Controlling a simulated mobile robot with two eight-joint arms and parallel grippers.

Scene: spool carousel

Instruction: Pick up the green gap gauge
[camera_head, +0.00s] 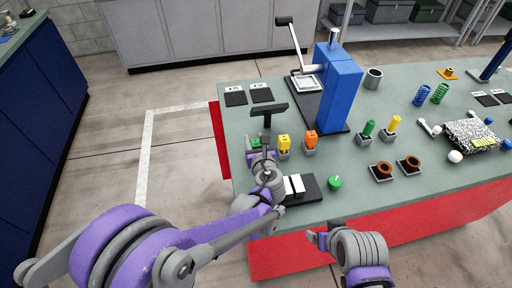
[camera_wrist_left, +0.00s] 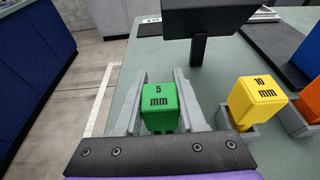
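The green gap gauge (camera_wrist_left: 160,103), a block marked "5 mm", stands upright in the left wrist view. My left gripper (camera_wrist_left: 159,98) has one finger on each side of it. The fingers look open, with little room beside the block; contact is not clear. In the head view the green gauge (camera_head: 255,143) shows at the table's left edge, partly hidden by my left gripper (camera_head: 262,158). Its lower part and holder are mostly hidden. My right gripper (camera_head: 325,240) is low, in front of the table's front side; its fingers are unclear.
A yellow "10 mm" gauge (camera_wrist_left: 257,100) stands in a grey holder close to the right finger, with an orange gauge (camera_head: 310,139) beyond. A dark T-shaped stand (camera_head: 268,111) rises just behind the green gauge. A blue press (camera_head: 340,88) stands farther back.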

